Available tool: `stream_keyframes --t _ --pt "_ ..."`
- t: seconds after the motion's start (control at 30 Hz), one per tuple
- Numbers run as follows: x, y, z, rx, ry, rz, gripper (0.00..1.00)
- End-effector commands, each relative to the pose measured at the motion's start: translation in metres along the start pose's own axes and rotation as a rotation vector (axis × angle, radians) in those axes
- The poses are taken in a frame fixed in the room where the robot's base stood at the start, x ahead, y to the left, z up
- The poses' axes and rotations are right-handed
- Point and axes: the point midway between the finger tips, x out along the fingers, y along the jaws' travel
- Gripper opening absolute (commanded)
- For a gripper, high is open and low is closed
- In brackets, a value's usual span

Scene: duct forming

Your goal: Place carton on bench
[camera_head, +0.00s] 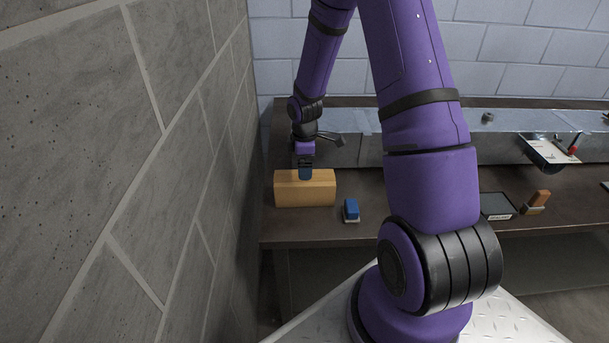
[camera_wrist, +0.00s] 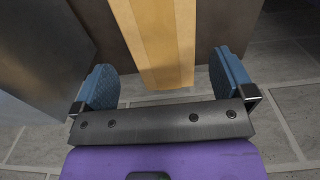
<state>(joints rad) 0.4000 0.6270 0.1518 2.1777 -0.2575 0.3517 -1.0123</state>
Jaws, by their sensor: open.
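The carton (camera_head: 305,190) is a tan box at the left end of the brown bench (camera_head: 400,219). It appears to rest flat on the bench top, set back from the front edge. My gripper (camera_head: 305,174) is at the carton's top, with its blue fingers pointing down. In the wrist view the carton (camera_wrist: 160,40) shows with a lighter strip along it. There my gripper (camera_wrist: 164,80) is open, with one blue finger on each side of the carton and visible gaps. The lower finger parts are hidden in the head view.
A long grey metal duct (camera_head: 345,137) lies along the back of the bench. A small blue object (camera_head: 351,210) stands just right of the carton. A dark flat device (camera_head: 496,205) and an orange-brown block (camera_head: 537,200) lie farther right. A block wall (camera_head: 130,170) rises close on the left.

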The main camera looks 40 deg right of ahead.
Motion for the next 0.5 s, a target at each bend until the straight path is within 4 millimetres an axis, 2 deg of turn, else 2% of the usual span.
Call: stream_keyframes --t 0.1,0.37,0.5 --pt "-0.017 0.001 0.001 0.002 0.0 0.002 1.0" --pt "-0.039 -0.001 -0.001 0.008 -0.001 0.005 1.0" --pt "-0.07 -0.007 -0.004 0.055 -0.007 0.037 1.0"
